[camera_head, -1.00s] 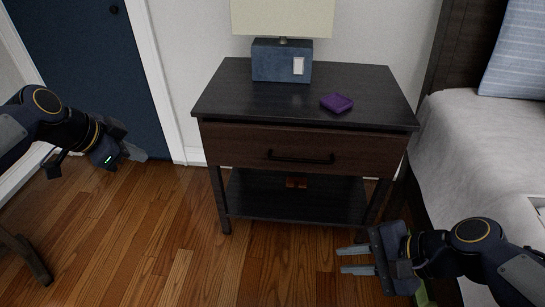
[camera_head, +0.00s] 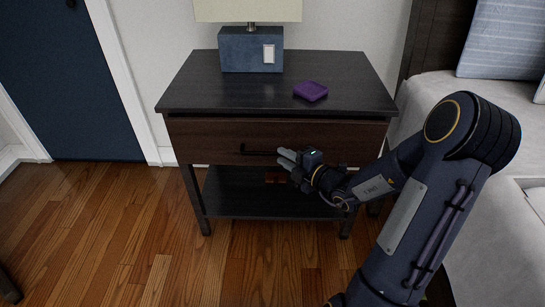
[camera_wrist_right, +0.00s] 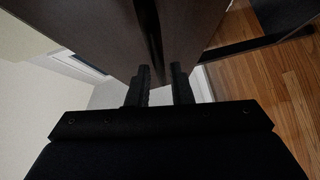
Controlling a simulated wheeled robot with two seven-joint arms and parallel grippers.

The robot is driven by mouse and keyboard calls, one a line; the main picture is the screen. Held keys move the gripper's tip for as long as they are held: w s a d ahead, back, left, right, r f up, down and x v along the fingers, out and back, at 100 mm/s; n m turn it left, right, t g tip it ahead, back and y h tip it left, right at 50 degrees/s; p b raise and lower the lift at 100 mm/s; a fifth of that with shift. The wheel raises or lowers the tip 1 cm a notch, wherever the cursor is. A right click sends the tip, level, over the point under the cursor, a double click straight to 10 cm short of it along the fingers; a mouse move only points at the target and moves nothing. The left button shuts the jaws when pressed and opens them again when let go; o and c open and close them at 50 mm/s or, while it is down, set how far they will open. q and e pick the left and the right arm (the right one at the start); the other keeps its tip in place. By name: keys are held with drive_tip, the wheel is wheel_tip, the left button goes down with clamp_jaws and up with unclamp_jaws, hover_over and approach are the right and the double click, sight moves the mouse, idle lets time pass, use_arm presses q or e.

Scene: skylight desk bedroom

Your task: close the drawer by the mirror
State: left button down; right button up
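The nightstand (camera_head: 190,92) has one dark brown drawer (camera_head: 212,139) with a black bar handle (camera_head: 256,151). The drawer front looks about level with the top's front edge; I cannot tell whether a small gap is left. My right gripper (camera_head: 286,158) is in front of the drawer, by the right part of the handle, which it partly hides. Contact cannot be told. In the right wrist view its two fingers (camera_wrist_right: 162,80) stand apart with nothing clearly held between them, pointing at the dark furniture. My left gripper is out of view. No mirror shows.
A lamp with a blue base (camera_head: 238,50) and a purple dish (camera_head: 311,91) stand on the nightstand. An open lower shelf (camera_head: 250,198) holds a small reddish item (camera_head: 276,175). A bed (camera_head: 425,90) is on the right.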

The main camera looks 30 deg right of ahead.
drive_tip(key=shift+b+x, duration=0.45)
drive_tip(key=shift+x, duration=1.25)
drive_tip(key=shift+c, duration=0.3)
clamp_jaws()
